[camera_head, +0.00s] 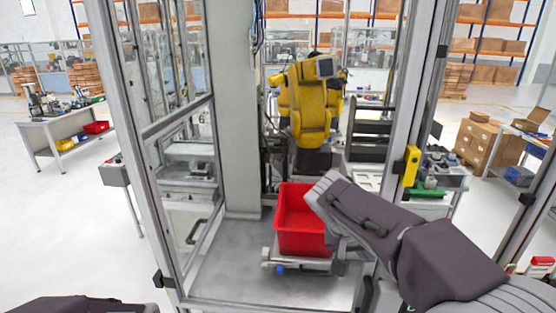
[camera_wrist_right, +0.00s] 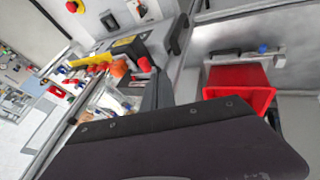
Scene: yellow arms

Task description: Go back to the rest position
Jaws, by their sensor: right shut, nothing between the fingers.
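My right arm (camera_head: 400,235) comes in from the right, its dark link raised and its grey end in front of the red bin's right side. My right gripper (camera_head: 347,252) is partly hidden beneath this link, at the right of the bin. It is shut and holds nothing. In the right wrist view a dark link of mine fills the lower part. My left arm shows only as a dark link at the bottom left edge of the head view; its gripper is out of view.
The red bin (camera_head: 300,240) stands on a fixture on the grey cell table (camera_head: 220,270); it also shows in the right wrist view (camera_wrist_right: 240,85). A yellow robot arm (camera_head: 308,105) stands behind it. Metal frame posts (camera_head: 125,130) flank the opening. A white workbench (camera_head: 65,125) stands at left.

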